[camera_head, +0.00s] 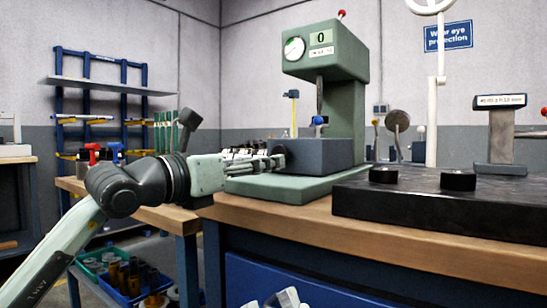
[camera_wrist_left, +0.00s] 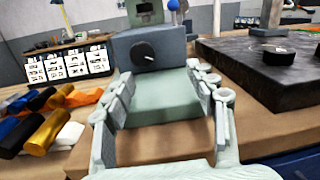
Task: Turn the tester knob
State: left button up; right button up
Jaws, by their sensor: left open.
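The green tester (camera_head: 345,105) stands on the workbench, with a round dial and a display reading 0. Its dark round knob (camera_head: 279,156) is on the front of a grey block (camera_head: 318,153). In the left wrist view the knob (camera_wrist_left: 148,56) faces me and carries a short white mark. My left gripper (camera_head: 270,162) points at the knob from the left; in the wrist view its fingers (camera_wrist_left: 160,74) are spread and empty, with the knob beyond them. Pale parts at the bottom edge of the head view seem to be my right gripper (camera_head: 287,298), mostly cut off.
A black slab (camera_head: 430,210) with two dark round pieces lies right of the tester. Dark, gold and orange cylinders (camera_wrist_left: 48,128) and picture cards (camera_wrist_left: 70,65) lie to the left in the wrist view. The tester's green base plate (camera_head: 285,188) is clear in front of the block.

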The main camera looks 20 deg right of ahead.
aim_at(279, 149)
pick_arm(q)
jog(key=shift+w+a+r+t+y, duration=0.15)
jog(key=shift+w+t+y, duration=0.1)
jog(key=shift+w, duration=0.1)
jog(key=shift+w+a+r+t+y, duration=0.15)
jog(key=shift+w+y, duration=0.1)
jog(key=shift+w, duration=0.45)
jog(key=x, duration=0.6)
jog(key=shift+w, duration=0.1)
jog(key=shift+w+d, duration=0.35)
jog(key=shift+d, duration=0.15)
pick_arm(e)
jog(key=shift+w+a+f+g, duration=0.1)
jog(key=shift+w+f+g, duration=0.2)
